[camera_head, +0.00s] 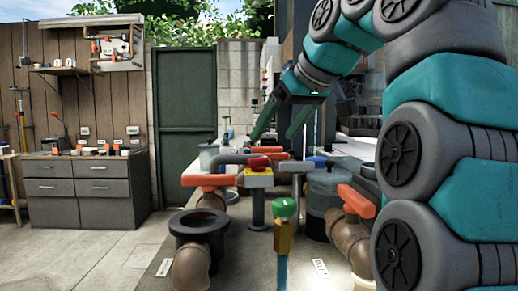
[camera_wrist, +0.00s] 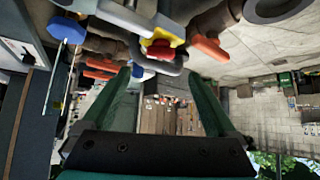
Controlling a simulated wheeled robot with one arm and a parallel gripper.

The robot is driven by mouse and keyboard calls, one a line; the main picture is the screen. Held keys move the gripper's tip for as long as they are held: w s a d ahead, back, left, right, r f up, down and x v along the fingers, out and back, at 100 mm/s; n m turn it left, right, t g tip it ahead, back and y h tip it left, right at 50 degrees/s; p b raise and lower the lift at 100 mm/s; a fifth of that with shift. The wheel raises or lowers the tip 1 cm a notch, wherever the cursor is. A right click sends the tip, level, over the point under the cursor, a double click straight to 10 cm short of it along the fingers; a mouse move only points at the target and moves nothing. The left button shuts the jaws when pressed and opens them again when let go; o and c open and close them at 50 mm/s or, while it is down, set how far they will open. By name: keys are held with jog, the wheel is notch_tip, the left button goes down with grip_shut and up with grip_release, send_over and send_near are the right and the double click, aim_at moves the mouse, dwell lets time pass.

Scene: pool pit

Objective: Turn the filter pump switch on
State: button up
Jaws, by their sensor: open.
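A yellow box with a red top (camera_head: 259,170) stands on a grey post among the pipes in the head view. It looks like a switch, but I cannot tell whether it is the filter pump switch or how it is set. A red and yellow piece, likely the same one, shows in the wrist view (camera_wrist: 160,48), just beyond the fingertips near the middle. My gripper (camera_head: 274,136) is open and empty, its two green fingers pointing down above and behind the box in the head view. In the wrist view my gripper (camera_wrist: 158,75) has its fingers wide apart, touching nothing I can make out.
Brown pipes with orange handles (camera_head: 205,180) crowd around the box. A green-topped yellow valve (camera_head: 284,208) stands in front, and a dark round flange (camera_head: 198,224) at left. A grey cabinet (camera_head: 85,190) stands far left beside a green door (camera_head: 184,120). The paved floor at left is clear.

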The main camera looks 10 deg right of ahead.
aim_at(261, 167)
jog(key=b+x, duration=0.4)
jog(key=x, duration=0.3)
jog(key=shift+w+a+f, duration=0.15)
jog(key=shift+w+f, duration=0.1)
jog(key=shift+f, duration=0.05)
jog(key=c, duration=1.4)
